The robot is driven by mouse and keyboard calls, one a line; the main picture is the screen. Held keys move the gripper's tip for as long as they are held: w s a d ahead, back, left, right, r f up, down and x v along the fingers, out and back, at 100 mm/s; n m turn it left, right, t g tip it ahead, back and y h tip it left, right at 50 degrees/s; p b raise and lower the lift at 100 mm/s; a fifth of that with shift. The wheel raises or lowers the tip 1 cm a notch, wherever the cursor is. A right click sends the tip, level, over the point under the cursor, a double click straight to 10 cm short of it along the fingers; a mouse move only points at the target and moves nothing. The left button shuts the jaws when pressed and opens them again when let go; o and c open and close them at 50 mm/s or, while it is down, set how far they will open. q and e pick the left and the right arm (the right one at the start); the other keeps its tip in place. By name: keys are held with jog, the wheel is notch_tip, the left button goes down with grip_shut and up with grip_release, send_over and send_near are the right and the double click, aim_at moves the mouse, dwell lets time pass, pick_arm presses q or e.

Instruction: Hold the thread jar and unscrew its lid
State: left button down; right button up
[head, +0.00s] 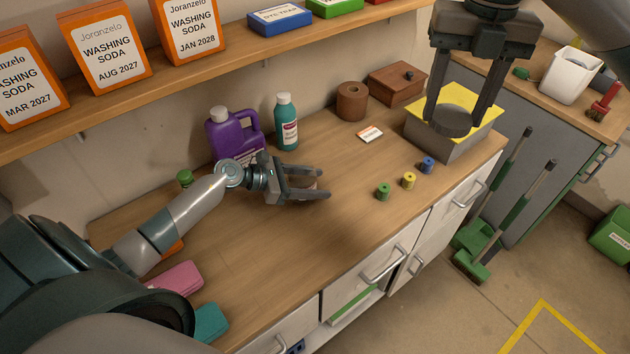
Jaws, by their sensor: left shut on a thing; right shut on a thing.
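My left gripper (318,184) is low over the middle of the counter, shut on a small brownish jar (303,187). The fingers cover much of the jar, and its contents cannot be made out. My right gripper (454,122) points down at the right end of the counter, shut on a dark round lid (453,121). The lid is apart from the jar and appears over a grey box with a yellow top (441,148); whether it touches the box is unclear. A green spool (383,191), a yellow spool (409,181) and a blue spool (427,165) stand on the counter between the grippers.
A shelf (262,66) overhangs the back. The counter front centre is clear.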

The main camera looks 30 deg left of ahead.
pick_arm(q)
jog(key=shift+f, duration=0.2)
jog(key=shift+f, duration=0.15)
pick_arm(e)
jog(key=shift+f, duration=0.1)
pick_arm(q)
jog(key=c, duration=0.7)
grip_release()
